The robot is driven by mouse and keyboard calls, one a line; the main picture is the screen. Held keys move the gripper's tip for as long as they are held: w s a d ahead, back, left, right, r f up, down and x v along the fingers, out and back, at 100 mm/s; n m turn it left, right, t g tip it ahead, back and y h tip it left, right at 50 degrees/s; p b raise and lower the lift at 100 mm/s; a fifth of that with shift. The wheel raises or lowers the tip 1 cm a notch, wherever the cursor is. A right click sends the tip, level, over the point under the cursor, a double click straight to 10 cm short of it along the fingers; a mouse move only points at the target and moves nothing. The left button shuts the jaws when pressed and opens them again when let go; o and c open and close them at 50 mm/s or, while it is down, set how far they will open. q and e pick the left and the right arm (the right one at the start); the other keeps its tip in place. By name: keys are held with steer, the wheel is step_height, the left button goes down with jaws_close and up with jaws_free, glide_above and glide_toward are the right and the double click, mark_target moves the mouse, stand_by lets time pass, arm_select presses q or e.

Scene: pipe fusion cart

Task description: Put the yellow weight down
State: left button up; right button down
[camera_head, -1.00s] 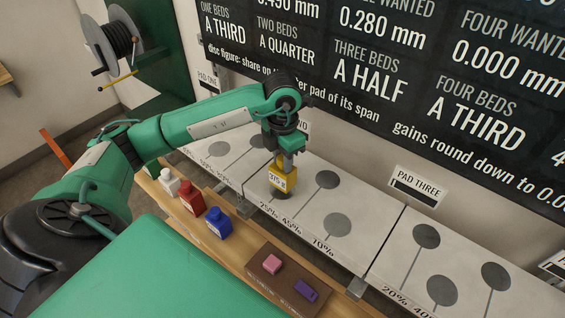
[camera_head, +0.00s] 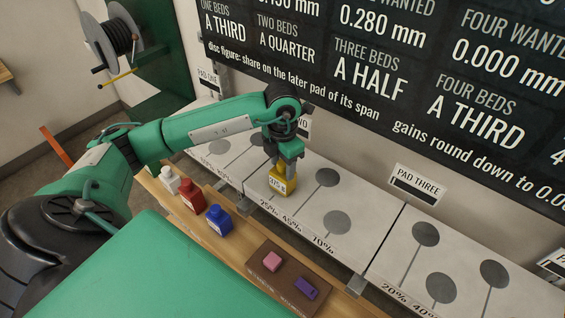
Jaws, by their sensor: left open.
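The yellow weight (camera_head: 283,182) with a white label stands upright on the pale pad at the disc nearest the 25% mark, covering most of that disc. My left gripper (camera_head: 287,158) is directly above it, with its jaws open around or just over the weight's top. Whether a finger still touches the weight cannot be told. My right gripper is not in view.
A white weight (camera_head: 169,180), a red weight (camera_head: 191,196) and a blue weight (camera_head: 217,221) stand on the wooden ledge. Grey discs to the right are bare.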

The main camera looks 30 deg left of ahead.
arm_select(q)
step_height(320, 180, up, 12)
steer(key=b, duration=0.2)
steer(key=shift+b, duration=0.4)
steer(key=shift+r, duration=0.1)
stand_by(0.4)
